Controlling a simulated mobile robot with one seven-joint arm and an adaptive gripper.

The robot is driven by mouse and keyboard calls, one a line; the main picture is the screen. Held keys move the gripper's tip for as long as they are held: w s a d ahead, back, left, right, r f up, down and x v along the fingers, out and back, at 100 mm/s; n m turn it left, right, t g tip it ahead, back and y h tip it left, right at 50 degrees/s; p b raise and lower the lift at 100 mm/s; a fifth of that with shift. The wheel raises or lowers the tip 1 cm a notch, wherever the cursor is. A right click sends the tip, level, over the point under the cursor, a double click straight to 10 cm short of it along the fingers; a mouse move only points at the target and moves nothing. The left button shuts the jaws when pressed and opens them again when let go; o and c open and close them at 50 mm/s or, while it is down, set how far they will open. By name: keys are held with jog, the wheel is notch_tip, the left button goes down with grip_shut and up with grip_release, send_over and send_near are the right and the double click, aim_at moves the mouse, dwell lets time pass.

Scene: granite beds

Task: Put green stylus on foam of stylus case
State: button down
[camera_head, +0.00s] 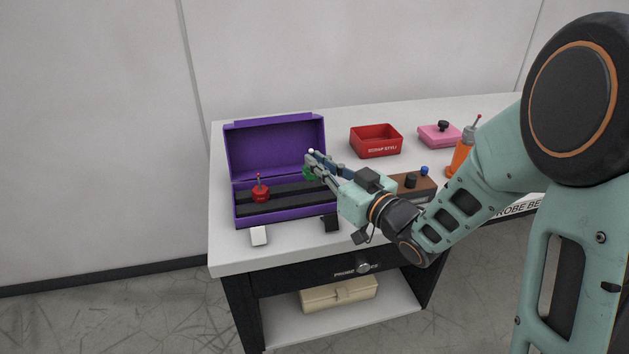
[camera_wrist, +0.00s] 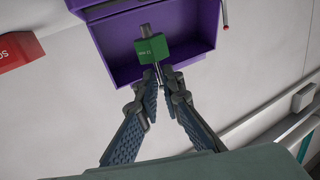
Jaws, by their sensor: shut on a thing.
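The stylus case (camera_head: 283,212) is purple and stands open on the left of the bench, its lid raised at the back. Black foam (camera_head: 291,199) lines it, and a red stylus (camera_head: 261,192) stands upright there. My gripper (camera_head: 312,163) is above the right part of the case, shut on the green stylus (camera_head: 309,173). In the wrist view the green stylus (camera_wrist: 152,48) shows a green block body with a grey shaft, and my gripper (camera_wrist: 160,73) pinches its near end. The purple case (camera_wrist: 197,32) is behind it. The fingers partly hide the stylus in the head view.
A red scrap bin (camera_head: 376,148) stands behind and to the right. A pink box (camera_head: 439,138), an orange bottle (camera_head: 460,160) and a brown block with knobs (camera_head: 423,185) are farther right. Small white (camera_head: 259,236) and black (camera_head: 330,223) pieces lie before the case.

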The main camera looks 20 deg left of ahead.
aim_at(315, 179)
jog(key=f, duration=0.2)
jog(key=a+f+b, duration=0.1)
jog(key=f, duration=0.1)
jog(key=shift+w, duration=0.1)
jog(key=shift+d, duration=0.1)
jog(key=shift+f, duration=0.2)
jog(key=c, duration=2.1)
grip_release()
